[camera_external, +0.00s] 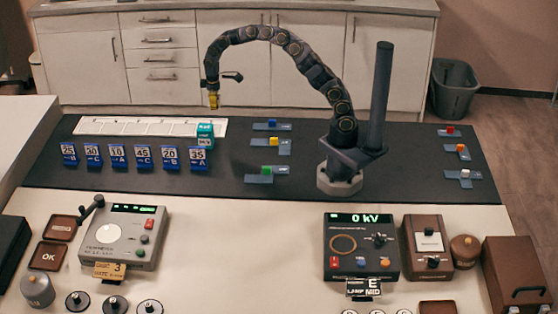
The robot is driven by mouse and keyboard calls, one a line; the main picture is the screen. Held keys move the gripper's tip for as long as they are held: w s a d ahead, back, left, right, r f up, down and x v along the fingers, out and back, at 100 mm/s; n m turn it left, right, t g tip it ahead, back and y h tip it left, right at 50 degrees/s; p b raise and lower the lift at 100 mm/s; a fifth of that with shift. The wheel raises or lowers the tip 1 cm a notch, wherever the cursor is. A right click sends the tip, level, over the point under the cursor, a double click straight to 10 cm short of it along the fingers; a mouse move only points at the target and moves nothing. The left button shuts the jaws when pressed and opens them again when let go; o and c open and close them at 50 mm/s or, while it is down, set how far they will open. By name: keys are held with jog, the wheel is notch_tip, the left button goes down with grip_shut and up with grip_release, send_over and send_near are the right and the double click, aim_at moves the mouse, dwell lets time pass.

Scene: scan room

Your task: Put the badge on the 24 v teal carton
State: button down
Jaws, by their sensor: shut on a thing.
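My gripper (213,98) is shut on a small yellow piece (214,102), held in the air above the back edge of the dark mat. The piece is too small to tell if it is the badge. A teal carton (205,129) stands at the right end of a white strip, below my gripper and slightly left of it. It has pale lettering that I cannot read for sure, and a blue number card marked 35 (198,158) hides its lower front. The gripper and the carton are clearly apart.
A row of several blue number cards (118,155) stands in front of the white strip (110,126). Small coloured blocks sit on grey-blue holders, such as a green block (268,170) and a red block (451,129). Control boxes (125,235) stand at the front. The mat (395,175) has free room.

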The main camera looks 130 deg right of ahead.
send_over(205, 127)
notch_tip(205, 127, down, 6)
jog(key=shift+d+f, duration=0.1)
jog(key=shift+f, duration=1.4)
jog(key=shift+f, duration=0.15)
jog(key=c, duration=1.2)
grip_release()
jog(key=shift+o, duration=0.2)
notch_tip(205, 127, up, 12)
jog(key=shift+r, duration=0.2)
